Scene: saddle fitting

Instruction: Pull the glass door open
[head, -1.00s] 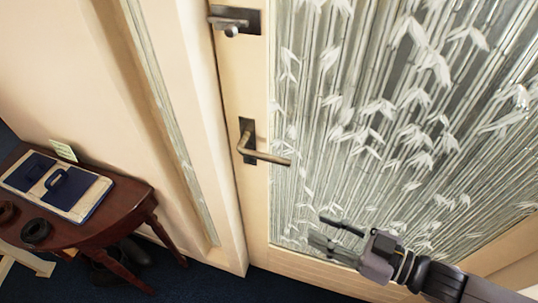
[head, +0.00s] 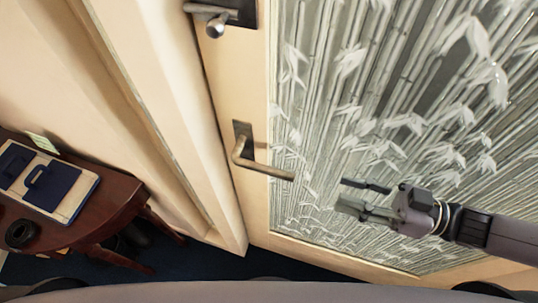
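The glass door (head: 330,120) has a cream frame and a pane with a bamboo pattern. It looks shut in its frame. A bronze lever handle (head: 262,168) sits on the door's left stile and points right. My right gripper (head: 363,197) comes in from the right in front of the glass. Its two fingers are apart with nothing between them. It is to the right of the lever's free end and a little lower, not touching it. My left gripper is not in view.
A second metal fitting (head: 215,18) sits higher on the stile. A dark red wooden table (head: 115,205) with a blue and white board (head: 48,185) and a dark ring (head: 20,234) stands at the left wall. Dark blue carpet (head: 205,262) lies below the door.

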